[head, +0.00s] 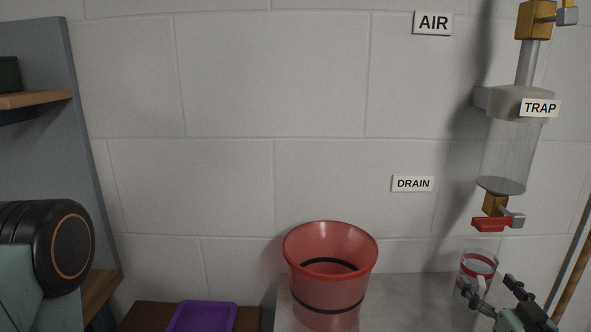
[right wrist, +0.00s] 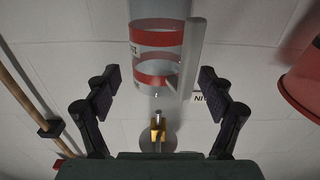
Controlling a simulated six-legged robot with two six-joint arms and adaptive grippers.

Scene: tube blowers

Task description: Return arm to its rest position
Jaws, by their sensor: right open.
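My right gripper (head: 489,287) is at the lower right of the head view, just in front of a clear mug with red bands and a pale handle (head: 474,262). In the right wrist view the right gripper (right wrist: 158,88) has its two black fingers spread wide, with nothing held between them. The mug (right wrist: 150,42) shows beyond the fingertips there, with its handle on the right, and it looks apart from both fingers. A dark round joint at the left of the head view looks like part of my left arm. My left gripper is not in view.
A trap (head: 510,150) with a red-handled drain valve (head: 497,222) hangs on the wall above the mug. A red bucket (head: 330,285) stands left of the mug on a grey surface (head: 415,292). A wooden pole (head: 574,272) is at the far right. A purple tray (head: 203,316) lies lower left.

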